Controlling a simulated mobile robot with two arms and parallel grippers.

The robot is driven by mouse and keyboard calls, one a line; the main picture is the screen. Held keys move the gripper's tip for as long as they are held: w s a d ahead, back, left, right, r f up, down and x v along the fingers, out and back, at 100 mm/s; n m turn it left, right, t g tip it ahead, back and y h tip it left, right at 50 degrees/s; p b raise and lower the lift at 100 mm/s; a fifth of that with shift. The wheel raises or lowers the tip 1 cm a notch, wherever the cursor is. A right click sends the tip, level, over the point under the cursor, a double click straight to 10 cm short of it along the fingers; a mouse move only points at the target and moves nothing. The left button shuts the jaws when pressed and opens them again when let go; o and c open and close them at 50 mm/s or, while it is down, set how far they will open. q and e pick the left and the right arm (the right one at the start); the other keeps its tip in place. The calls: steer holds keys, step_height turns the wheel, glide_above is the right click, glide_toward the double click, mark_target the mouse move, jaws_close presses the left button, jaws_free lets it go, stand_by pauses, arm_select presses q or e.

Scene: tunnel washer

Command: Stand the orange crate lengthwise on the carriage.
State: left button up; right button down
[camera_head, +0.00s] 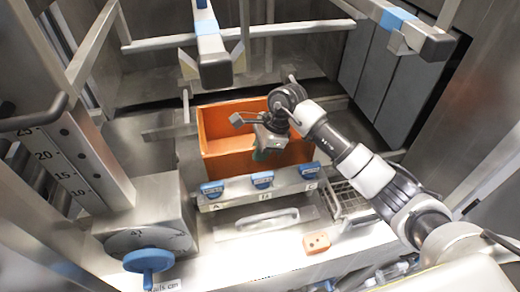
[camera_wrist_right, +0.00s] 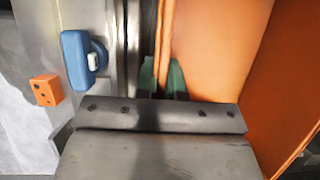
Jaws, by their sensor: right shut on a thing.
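The orange crate (camera_head: 228,160) is an open box that sits behind a steel bar with blue clips, its long side roughly along the bar. It also shows in the right wrist view (camera_wrist_right: 215,50), filling the right part. My right gripper (camera_head: 262,152) points down at the crate's near wall. In the right wrist view its green fingers (camera_wrist_right: 163,80) straddle the orange wall edge, shut on it. The underside of the crate is hidden, and I cannot tell which steel part is the carriage. My left gripper is not in view.
The steel bar (camera_head: 235,200) carries three blue clips (camera_head: 262,179). A small orange block (camera_head: 317,242) lies on the front ledge. A wire basket (camera_head: 345,197) is right of the bar. A blue knob (camera_head: 148,261) is at front left. Blue-banded beams (camera_head: 212,45) overhang the back.

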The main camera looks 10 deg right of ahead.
steer(key=c, duration=1.2)
jaws_free()
steer(key=shift+d+r, duration=0.1)
steer(key=shift+o, duration=0.2)
